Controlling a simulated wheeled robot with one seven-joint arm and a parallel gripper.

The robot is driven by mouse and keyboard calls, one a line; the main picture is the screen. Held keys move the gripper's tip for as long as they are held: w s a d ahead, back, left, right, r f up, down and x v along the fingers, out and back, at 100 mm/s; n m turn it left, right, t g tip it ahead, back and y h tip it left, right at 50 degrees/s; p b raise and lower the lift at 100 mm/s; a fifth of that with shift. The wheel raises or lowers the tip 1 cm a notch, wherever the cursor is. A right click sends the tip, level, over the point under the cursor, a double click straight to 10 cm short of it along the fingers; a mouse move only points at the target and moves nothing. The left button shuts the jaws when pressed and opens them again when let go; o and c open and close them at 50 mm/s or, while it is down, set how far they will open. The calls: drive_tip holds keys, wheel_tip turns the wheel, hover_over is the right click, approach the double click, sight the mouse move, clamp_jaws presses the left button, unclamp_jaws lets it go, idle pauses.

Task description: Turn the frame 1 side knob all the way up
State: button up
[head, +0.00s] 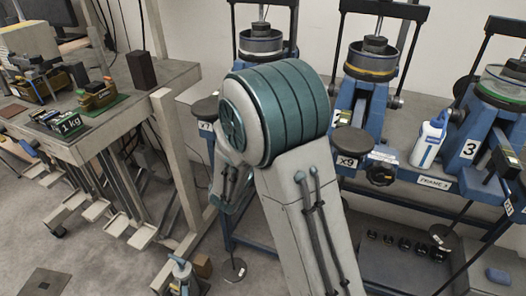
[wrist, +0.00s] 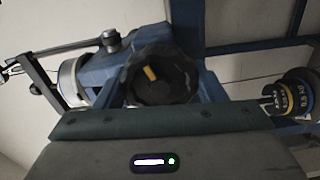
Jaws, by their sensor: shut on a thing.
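In the wrist view a black faceted knob (wrist: 162,72) with a yellow mark (wrist: 151,74) sits on a blue lever frame (wrist: 110,70). The yellow mark is near the middle of its face and slightly tilted. My gripper (wrist: 160,98) is right at the knob and is shut on it. Its grey body fills the bottom of the view and covers the knob's lower edge. In the head view my arm hides most of the left frame (head: 260,42), including its knob and my gripper.
In the head view a middle frame with its own black knob (head: 380,175) and a right frame marked 3 (head: 466,150) stand beside it. A white and blue bottle (head: 428,143) is between them. A wooden bench (head: 90,140) stands left. Weights (wrist: 290,98) show right in the wrist view.

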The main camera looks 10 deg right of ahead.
drive_tip(key=shift+f+m+b, duration=0.2)
drive_tip(key=shift+m+b, duration=0.4)
drive_tip(key=shift+b, duration=0.4)
drive_tip(key=o, duration=1.1)
drive_tip(key=shift+r, duration=0.25)
drive_tip(key=shift+o, duration=1)
drive_tip(key=shift+w+d, duration=0.1)
drive_tip(key=shift+w, duration=0.05)
drive_tip(key=shift+s+a+f, duration=0.15)
drive_tip(key=shift+s+a, duration=0.15)
drive_tip(key=b+v, duration=0.2)
drive_tip(key=v, duration=0.3)
drive_tip(key=shift+s+a+b, duration=0.1)
drive_tip(key=shift+s+b, duration=0.1)
drive_tip(key=shift+b, duration=0.15)
